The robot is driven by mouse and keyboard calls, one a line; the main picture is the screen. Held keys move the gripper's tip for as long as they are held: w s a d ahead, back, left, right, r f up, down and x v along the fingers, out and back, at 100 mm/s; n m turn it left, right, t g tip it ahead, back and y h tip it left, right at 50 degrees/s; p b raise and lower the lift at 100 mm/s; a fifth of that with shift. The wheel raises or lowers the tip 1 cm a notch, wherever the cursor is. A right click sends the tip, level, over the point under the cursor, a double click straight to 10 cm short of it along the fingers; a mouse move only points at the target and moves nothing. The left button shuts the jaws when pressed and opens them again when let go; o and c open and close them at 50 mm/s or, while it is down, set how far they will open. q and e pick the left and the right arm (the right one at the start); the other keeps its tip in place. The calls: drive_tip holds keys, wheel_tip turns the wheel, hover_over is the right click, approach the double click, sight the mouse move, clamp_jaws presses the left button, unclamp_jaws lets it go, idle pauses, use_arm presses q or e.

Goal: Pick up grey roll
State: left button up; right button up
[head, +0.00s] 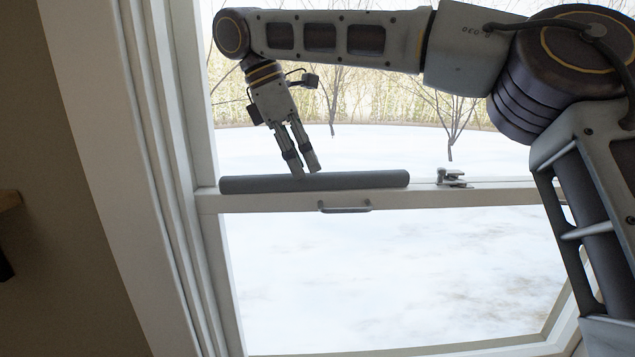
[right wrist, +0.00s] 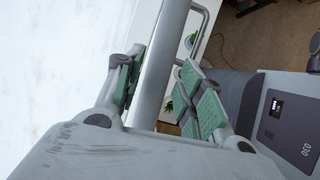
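The grey roll (head: 350,181) is a long, smooth, dark grey cylinder lying lengthwise on the window's middle rail in the head view. My right gripper (head: 304,172) comes down from above, its fingertips at the roll's upper edge, left of the roll's middle. In the right wrist view the grey roll (right wrist: 157,65) runs between the two green-padded fingers of the right gripper (right wrist: 163,85). The fingers are apart, with a gap between the roll and the right-hand pads. Whether the left-hand pad touches the roll is unclear. My left gripper is not in view.
The white window rail (head: 430,199) carries a metal latch (head: 452,177) right of the roll and a pull handle (head: 344,207) below it. The window frame (head: 150,170) stands close on the left. Snow and bare trees show behind the glass.

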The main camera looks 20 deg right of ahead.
sight(330, 173)
drive_tip(key=shift+d, duration=0.1)
idle(0.3)
drive_tip(key=shift+s+d+f, duration=0.1)
drive_tip(key=shift+s+d, duration=0.15)
drive_tip(key=shift+d, duration=0.75)
drive_tip(key=shift+s+d, duration=0.2)
drive_tip(key=shift+d, duration=0.75)
drive_tip(key=shift+x, duration=1.35)
drive_tip(key=shift+a, duration=0.1)
drive_tip(key=c, duration=0.8)
